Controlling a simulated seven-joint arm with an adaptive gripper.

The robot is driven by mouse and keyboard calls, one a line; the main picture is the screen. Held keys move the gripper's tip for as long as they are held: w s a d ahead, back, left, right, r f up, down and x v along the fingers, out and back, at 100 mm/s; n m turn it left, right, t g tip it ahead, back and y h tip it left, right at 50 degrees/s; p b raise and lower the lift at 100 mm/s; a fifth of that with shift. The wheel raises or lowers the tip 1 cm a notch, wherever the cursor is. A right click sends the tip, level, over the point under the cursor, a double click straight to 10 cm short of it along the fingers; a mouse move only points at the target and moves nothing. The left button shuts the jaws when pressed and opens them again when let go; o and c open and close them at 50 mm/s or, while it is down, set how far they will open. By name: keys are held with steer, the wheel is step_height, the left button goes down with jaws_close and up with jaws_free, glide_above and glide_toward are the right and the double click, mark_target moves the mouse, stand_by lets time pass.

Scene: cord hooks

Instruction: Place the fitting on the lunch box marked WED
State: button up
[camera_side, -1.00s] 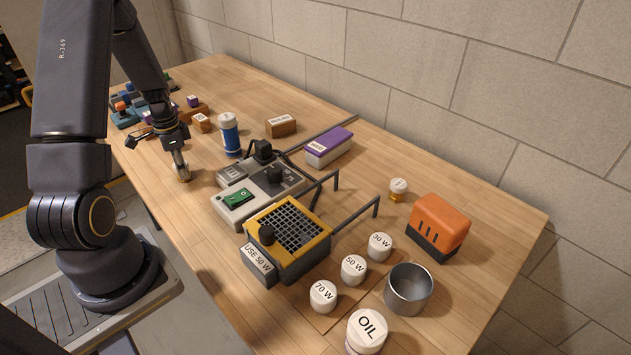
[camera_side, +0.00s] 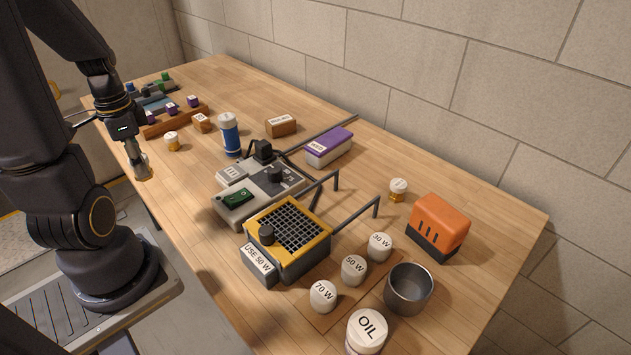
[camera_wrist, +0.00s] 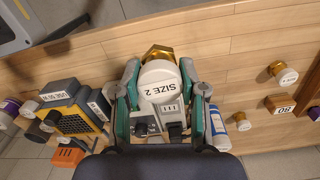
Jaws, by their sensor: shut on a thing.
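My gripper (camera_wrist: 160,82) is shut on a brass fitting (camera_wrist: 158,55) with a white cap marked SIZE 2. In the side view my gripper (camera_side: 138,165) is at the table's near left edge, with the fitting in it too small to make out clearly. I can read no WED mark. A box with a purple lid and a white label (camera_side: 330,147) stands at the back middle, and a brown box with a label (camera_side: 281,127) stands left of it. Their labels are too small to read. Another white-capped brass fitting (camera_side: 172,141) stands on the table beyond my gripper; it also shows in the wrist view (camera_wrist: 284,76).
A blue bottle (camera_side: 229,135), a grey switch unit (camera_side: 235,210) and a yellow grille heater (camera_side: 290,230) with raised rods fill the middle. White-capped jars, a metal cup (camera_side: 408,288) and an orange box (camera_side: 439,225) stand right. The near left tabletop is mostly clear.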

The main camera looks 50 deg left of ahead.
steer(key=shift+w+a+r+n, duration=0.1)
steer(key=shift+a+r+n, duration=0.05)
steer(key=shift+r+n, duration=0.3)
steer(key=w+d+r, duration=0.2)
steer(key=w+r, duration=0.1)
steer(key=w, duration=0.8)
steer(key=w+d+r, duration=0.3)
steer(key=w, duration=0.7)
steer(key=m, duration=0.2)
glide_above(314, 147)
steer(key=s, duration=0.1)
step_height(314, 147, down, 9)
steer(key=shift+s+d+f, duration=0.1)
steer(key=shift+d+f, duration=0.05)
steer(key=shift+w+f, duration=0.4)
steer(key=shift+f, duration=0.05)
step_height(314, 147, down, 4)
steer(key=shift+w+r, duration=0.15)
steer(key=shift+r, duration=0.1)
